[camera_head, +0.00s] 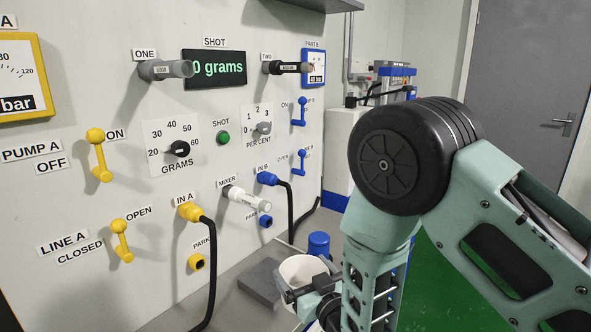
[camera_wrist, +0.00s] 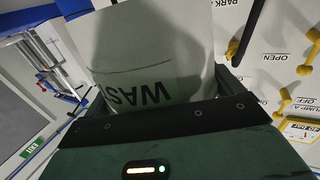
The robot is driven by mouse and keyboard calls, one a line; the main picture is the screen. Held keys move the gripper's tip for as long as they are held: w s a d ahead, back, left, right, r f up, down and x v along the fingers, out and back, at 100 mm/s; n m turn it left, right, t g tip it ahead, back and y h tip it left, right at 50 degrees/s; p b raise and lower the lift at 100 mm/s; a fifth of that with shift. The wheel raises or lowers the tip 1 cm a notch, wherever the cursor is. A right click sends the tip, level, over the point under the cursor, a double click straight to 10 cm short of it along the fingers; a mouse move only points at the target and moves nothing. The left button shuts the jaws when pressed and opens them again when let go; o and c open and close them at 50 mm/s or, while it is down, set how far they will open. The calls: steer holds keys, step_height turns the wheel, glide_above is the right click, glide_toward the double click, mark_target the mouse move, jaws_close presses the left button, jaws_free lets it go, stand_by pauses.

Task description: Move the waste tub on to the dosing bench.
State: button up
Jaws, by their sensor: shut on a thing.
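The waste tub (camera_head: 302,268) is a pale, open-topped tub at the bottom centre of the head view. It fills the upper middle of the wrist view (camera_wrist: 150,45), where part of its black lettering reads upside down. My gripper (camera_head: 310,289) is shut on the tub, with a finger at each side of it in the wrist view (camera_wrist: 165,92). The grey dosing bench (camera_head: 228,305) runs below the control panel. The tub appears over or near the bench; my arm and the frame edge hide its underside, so I cannot tell whether it touches.
A dark grey block (camera_head: 260,281) lies left of the tub, and a blue-capped object (camera_head: 319,244) stands just behind it. Black hoses (camera_head: 209,285) hang from the panel (camera_head: 80,215) to the bench. Green floor (camera_head: 432,285) lies clear at the right.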

steer(key=s+d+f+m+t+h, duration=0.1)
steer(key=s+d+f+m+h, duration=0.15)
steer(key=d+f, duration=0.6)
steer(key=s+d+f+m+t+h, duration=0.15)
steer(key=s+d+f+h, duration=0.25)
steer(key=d+f, duration=0.45)
steer(key=s+d+r+m+h, duration=0.1)
steer(key=s+d+r, duration=0.1)
steer(key=d, duration=1.1)
steer(key=shift+s+d+h, duration=0.35)
steer(key=shift+s+d, duration=0.05)
steer(key=shift+s, duration=0.15)
steer(key=shift+g, duration=0.25)
